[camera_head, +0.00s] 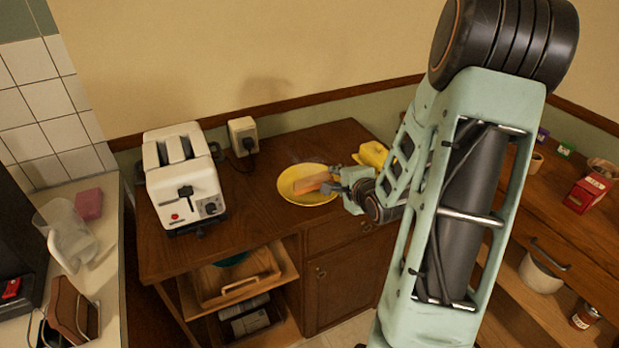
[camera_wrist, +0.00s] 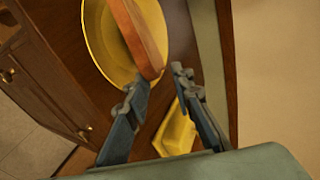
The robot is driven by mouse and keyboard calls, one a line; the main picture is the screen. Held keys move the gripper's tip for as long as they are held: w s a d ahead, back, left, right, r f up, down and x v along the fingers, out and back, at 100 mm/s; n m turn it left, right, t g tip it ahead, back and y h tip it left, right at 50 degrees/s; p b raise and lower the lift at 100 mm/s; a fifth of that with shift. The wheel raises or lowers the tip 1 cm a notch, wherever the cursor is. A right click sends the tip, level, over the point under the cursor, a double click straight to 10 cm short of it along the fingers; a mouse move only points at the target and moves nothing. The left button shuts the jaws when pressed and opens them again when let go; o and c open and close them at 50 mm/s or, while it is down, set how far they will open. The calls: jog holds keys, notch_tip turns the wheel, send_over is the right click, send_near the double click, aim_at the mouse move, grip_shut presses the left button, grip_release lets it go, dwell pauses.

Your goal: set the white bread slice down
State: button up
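The bread slice (camera_head: 312,183) looks orange-brown here, with a paler edge. It is over the yellow plate (camera_head: 290,192) on the wooden counter; I cannot tell whether it fully rests on it. In the wrist view the slice (camera_wrist: 138,38) shows as a long narrow piece across the plate (camera_wrist: 97,45). My gripper (camera_head: 337,181) is at the slice's right end. In the wrist view the fingers of my gripper (camera_wrist: 160,78) are spread, with the slice's near end by the left fingertip and a small gap to the right one.
A yellow object (camera_head: 372,154) lies right of the plate, close to my gripper. A clear pitcher (camera_head: 70,238) and pink block (camera_head: 89,204) are on the left counter. Bare wood lies between toaster and plate.

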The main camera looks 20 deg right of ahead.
jog(key=shift+s+r, duration=0.25)
jog(key=shift+s, duration=0.1)
notch_tip(320, 180, up, 7)
jog(key=s+p, duration=0.2)
jog(key=p, duration=0.5)
jog(key=shift+s+a+r+p, duration=0.2)
jog(key=shift+s+p, duration=0.1)
jog(key=shift+p, duration=0.1)
